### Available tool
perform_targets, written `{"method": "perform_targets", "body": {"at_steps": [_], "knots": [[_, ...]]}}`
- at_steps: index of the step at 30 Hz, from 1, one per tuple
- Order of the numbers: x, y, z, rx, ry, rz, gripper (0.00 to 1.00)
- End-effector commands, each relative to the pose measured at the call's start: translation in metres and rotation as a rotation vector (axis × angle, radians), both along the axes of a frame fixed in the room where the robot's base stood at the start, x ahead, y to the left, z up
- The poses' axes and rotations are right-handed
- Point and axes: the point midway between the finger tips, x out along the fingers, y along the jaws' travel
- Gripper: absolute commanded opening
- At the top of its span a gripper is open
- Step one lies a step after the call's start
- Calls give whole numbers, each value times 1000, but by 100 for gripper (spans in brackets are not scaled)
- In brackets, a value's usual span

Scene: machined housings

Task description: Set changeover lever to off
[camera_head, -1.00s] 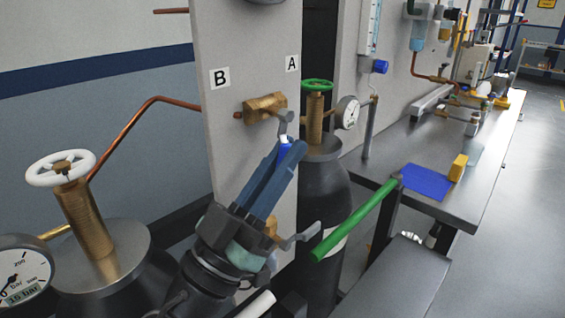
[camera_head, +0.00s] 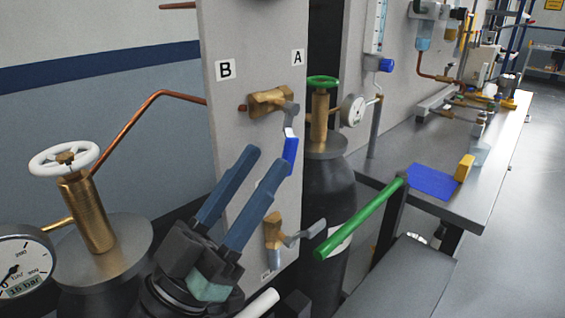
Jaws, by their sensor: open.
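The changeover lever with its blue grip (camera_head: 290,155) hangs down from the upper brass valve (camera_head: 268,101) on the grey panel, between the labels B and A. Its grip tilts slightly from upright. My gripper (camera_head: 266,161) is open and empty, its two blue fingers spread and pointing up and to the right. The right fingertip lies just left of the blue grip in the picture; whether they touch I cannot tell. A lower brass valve (camera_head: 273,230) with a grey lever (camera_head: 303,235) sits on the same panel, right of my fingers.
A gas cylinder with a white handwheel (camera_head: 64,159) and a gauge (camera_head: 22,268) stands at left. Another with a green handwheel (camera_head: 322,82) stands behind the panel. A green bar (camera_head: 360,220) juts out at right, before a bench (camera_head: 400,150) with a blue mat (camera_head: 433,181).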

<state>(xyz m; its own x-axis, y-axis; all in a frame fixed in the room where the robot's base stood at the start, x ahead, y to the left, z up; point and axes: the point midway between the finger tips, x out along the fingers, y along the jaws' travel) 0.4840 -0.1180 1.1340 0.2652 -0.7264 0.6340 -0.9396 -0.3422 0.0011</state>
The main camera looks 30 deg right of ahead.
Motion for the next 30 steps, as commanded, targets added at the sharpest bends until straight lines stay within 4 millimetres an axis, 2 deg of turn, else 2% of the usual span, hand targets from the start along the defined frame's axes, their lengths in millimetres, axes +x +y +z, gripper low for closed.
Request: {"method": "perform_targets", "body": {"at_steps": [3,10,15,23,30], "knots": [[-10,28,-1,0,-2,5,41],[-23,64,0,-1,-1,2,41],[-27,74,0,0,0,0,41],[-28,75,0,0,-1,-1,41],[-26,74,10,37,2,10,0]]}}
